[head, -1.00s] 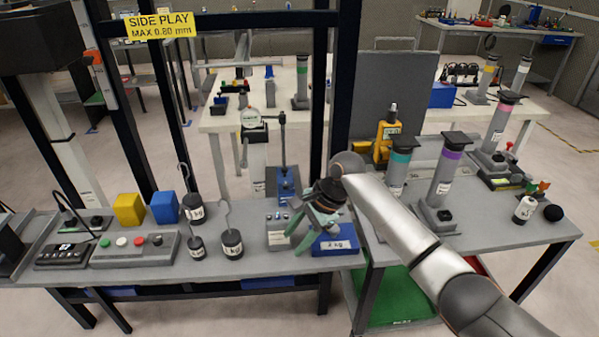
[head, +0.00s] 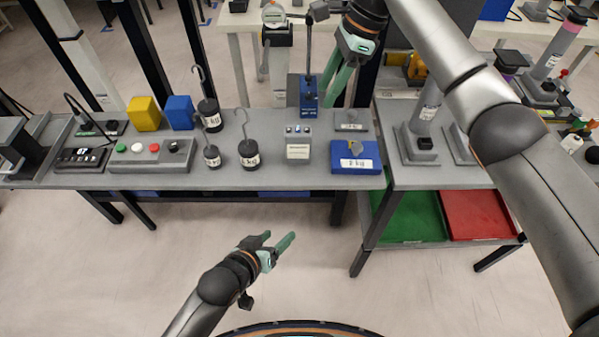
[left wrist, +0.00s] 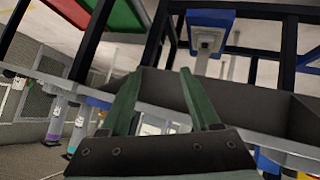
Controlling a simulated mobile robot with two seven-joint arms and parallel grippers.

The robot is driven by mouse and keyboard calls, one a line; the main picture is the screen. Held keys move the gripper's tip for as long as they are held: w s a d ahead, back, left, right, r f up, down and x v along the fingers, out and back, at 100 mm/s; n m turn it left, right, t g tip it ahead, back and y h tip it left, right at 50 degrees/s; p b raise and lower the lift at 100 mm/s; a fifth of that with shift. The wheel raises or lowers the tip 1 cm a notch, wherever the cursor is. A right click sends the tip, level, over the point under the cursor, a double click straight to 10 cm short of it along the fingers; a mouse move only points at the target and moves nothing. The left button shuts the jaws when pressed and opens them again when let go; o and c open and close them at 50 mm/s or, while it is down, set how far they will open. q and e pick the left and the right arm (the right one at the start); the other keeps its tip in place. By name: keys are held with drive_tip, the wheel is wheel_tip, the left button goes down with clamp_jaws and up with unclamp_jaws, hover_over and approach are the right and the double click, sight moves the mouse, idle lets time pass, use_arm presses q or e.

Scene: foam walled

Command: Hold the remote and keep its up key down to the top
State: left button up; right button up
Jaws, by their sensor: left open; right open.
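No object is clearly recognisable as the remote. A grey control box (head: 150,154) with green, white, red and black controls lies on the left bench, beside a dark unit with a display (head: 82,157). A small box with buttons (head: 298,148) stands mid-bench. I cannot tell whether one of these is the remote, and no up key can be made out. My left gripper (head: 281,238) is open and empty in front of the bench; its spread fingers also show in the left wrist view (left wrist: 158,90). My right gripper (head: 336,88) is open above the bench's back, near the blue stand (head: 309,95).
Green (head: 410,217) and red (head: 480,213) trays lie under the right table. Floor (head: 310,215) in front of the bench is clear.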

use_arm(q)
drive_tip(key=o, duration=0.5)
drive_tip(key=shift+m+g, duration=0.4)
drive_tip(key=d+r, duration=0.1)
drive_tip(key=d, duration=0.1)
drive_tip(key=w+d+r, duration=0.1)
drive_tip(key=d, duration=0.2)
drive_tip(key=d+r, duration=0.1)
drive_tip(key=d, duration=0.2)
drive_tip(key=shift+w+r, duration=0.3)
drive_tip(key=shift+r, duration=0.1)
drive_tip(key=shift+c, duration=0.2)
drive_tip(key=shift+o, duration=0.4)
drive_tip(key=shift+w+d+r+t+y, duration=0.15)
drive_tip(key=shift+w+d+r+y, duration=0.1)
drive_tip(key=shift+d+r, duration=0.4)
drive_tip(key=shift+w+d+r+t+y, duration=0.15)
drive_tip(key=shift+d+r+y, duration=0.1)
drive_tip(key=shift+d+r, duration=0.3)
drive_tip(key=n+t+y, duration=0.2)
drive_tip(key=t+y, duration=0.2)
drive_tip(key=t, duration=0.2)
approach(298, 153)
drive_tip(key=x, duration=1.2)
drive_tip(key=shift+w, duration=0.1)
